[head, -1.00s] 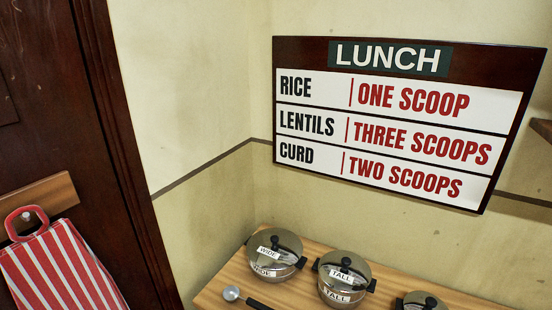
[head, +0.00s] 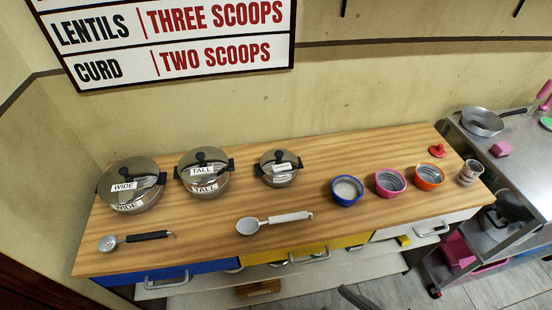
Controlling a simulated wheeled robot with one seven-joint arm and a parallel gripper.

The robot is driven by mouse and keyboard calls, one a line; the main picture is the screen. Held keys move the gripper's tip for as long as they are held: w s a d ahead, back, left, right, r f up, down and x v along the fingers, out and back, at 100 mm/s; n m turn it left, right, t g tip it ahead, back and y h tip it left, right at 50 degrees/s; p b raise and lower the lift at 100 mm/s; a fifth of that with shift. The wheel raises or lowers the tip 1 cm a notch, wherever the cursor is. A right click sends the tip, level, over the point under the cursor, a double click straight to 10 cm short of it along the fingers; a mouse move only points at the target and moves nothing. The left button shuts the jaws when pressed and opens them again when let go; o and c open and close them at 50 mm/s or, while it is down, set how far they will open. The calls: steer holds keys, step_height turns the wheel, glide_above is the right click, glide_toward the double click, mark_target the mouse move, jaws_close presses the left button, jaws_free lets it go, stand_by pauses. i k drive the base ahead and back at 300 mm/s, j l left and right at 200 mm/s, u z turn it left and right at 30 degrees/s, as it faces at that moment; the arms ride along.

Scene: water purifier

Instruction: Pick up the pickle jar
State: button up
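A small glass jar (head: 470,172) with a pale label stands upright at the right end of the wooden counter (head: 330,160). It looks like the pickle jar, but its label is too small to read. A red knobbed lid (head: 437,150) lies on the counter to the left of and behind the jar. The jar's top appears uncovered. My gripper is not recognisable in the head view. A dark grey shape shows at the bottom edge, and I cannot tell what it is.
Orange (head: 429,176), pink (head: 390,182) and blue (head: 347,190) bowls stand left of the jar. Lidded pots (head: 131,185) and two ladles (head: 274,222) are further left. A metal table (head: 500,135) with a pan (head: 482,121) adjoins at right.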

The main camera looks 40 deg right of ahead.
mark_target(468, 175)
steer(key=z, duration=2.05)
